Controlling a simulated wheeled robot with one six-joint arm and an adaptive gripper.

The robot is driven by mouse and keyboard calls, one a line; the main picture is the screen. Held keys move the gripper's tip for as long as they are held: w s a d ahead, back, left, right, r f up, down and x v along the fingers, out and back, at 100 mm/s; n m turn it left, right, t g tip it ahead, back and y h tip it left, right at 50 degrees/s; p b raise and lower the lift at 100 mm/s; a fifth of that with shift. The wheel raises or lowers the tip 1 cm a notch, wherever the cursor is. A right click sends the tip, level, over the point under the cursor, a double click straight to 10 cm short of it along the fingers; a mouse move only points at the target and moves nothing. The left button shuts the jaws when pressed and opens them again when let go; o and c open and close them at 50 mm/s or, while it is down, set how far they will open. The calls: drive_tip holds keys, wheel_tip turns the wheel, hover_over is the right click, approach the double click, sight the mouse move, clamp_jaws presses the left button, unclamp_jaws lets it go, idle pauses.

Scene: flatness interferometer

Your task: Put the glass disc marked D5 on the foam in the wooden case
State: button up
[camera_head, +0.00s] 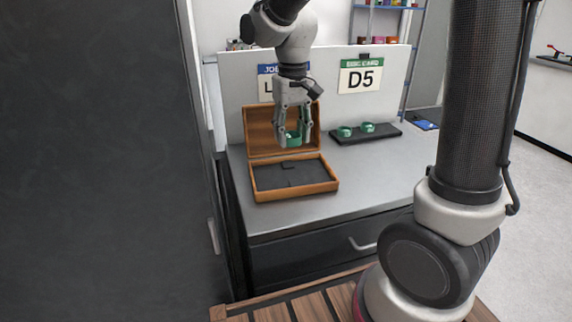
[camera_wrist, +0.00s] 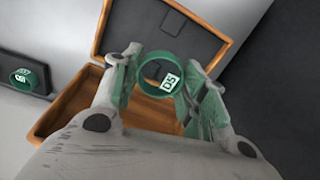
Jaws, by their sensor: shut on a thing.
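The disc marked D5 shows in the wrist view (camera_wrist: 160,72) as a green ring with a white D5 label, between the two fingers. My gripper (camera_wrist: 160,85) is shut on it. In the head view the disc (camera_head: 293,139) hangs in my gripper (camera_head: 306,135), above the open wooden case (camera_head: 318,189). The case's lid stands up at the back. Dark foam (camera_head: 280,177) lines the case's base, and I see no disc on it. In the wrist view the case's rim (camera_wrist: 52,118) shows behind and below the fingers, which hide part of it.
Two other green-rimmed discs (camera_head: 367,127) sit on a dark tray (camera_head: 385,133) right of the case. A card reading D5 (camera_head: 361,78) hangs on the panel behind. The grey bench (camera_head: 370,170) is clear in front of the tray. A dark cabinet wall (camera_head: 95,160) stands at left.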

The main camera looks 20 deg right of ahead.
sight(291, 174)
wheel_tip(291, 174, down, 10)
drive_tip(key=shift+r, duration=0.15)
idle(0.4)
drive_tip(key=o, duration=1)
wheel_tip(291, 174, up, 12)
drive_tip(key=shift+r, duration=0.1)
drive_tip(key=s+d+r+t, duration=0.1)
drive_tip(key=s+d, duration=0.4)
drive_tip(key=s, duration=0.1)
drive_tip(key=s+d+r+m+t, duration=0.1)
drive_tip(key=s+d+r+t, duration=0.1)
drive_tip(key=s+d, duration=0.3)
drive_tip(key=s+d+r+t, duration=0.1)
drive_tip(key=s+d, duration=0.4)
drive_tip(key=s, duration=0.3)
drive_tip(key=shift+s+r, duration=0.1)
drive_tip(key=shift+r, duration=0.3)
